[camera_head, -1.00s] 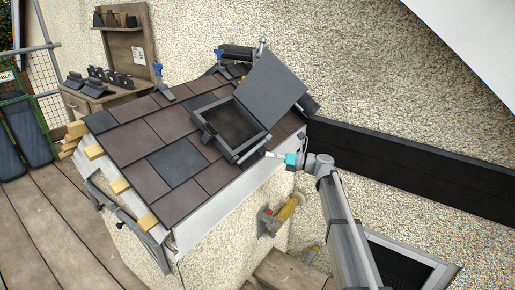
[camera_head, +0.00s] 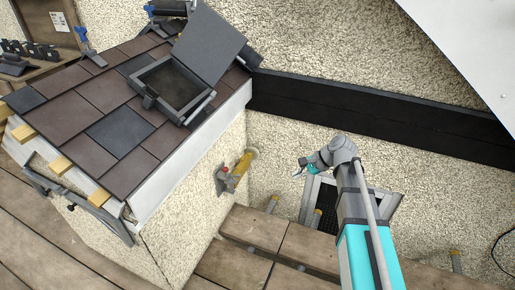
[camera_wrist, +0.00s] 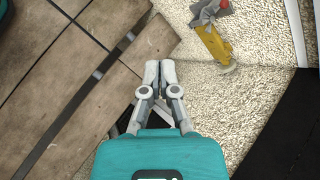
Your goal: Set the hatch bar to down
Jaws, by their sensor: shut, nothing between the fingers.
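The roof hatch has a grey frame (camera_head: 201,108) set in the tiles at the upper left of the head view. Its dark flat lid (camera_head: 208,42) stands raised and tilted back. A bar along the hatch cannot be told apart clearly from the frame at this size. My gripper (camera_head: 299,173) is well to the right of the hatch and lower, apart from it, in front of the rendered wall. In the wrist view my gripper's two fingers (camera_wrist: 160,68) are together with nothing between them. The hatch is not in the wrist view.
A yellow fitting with a red part (camera_head: 236,172) sticks out from the wall below the roof; it also shows in the wrist view (camera_wrist: 213,44). A grey-framed grille (camera_head: 328,206) is low behind my arm. Wooden planks (camera_head: 255,228) lie below. A black band (camera_head: 345,108) runs along the wall.

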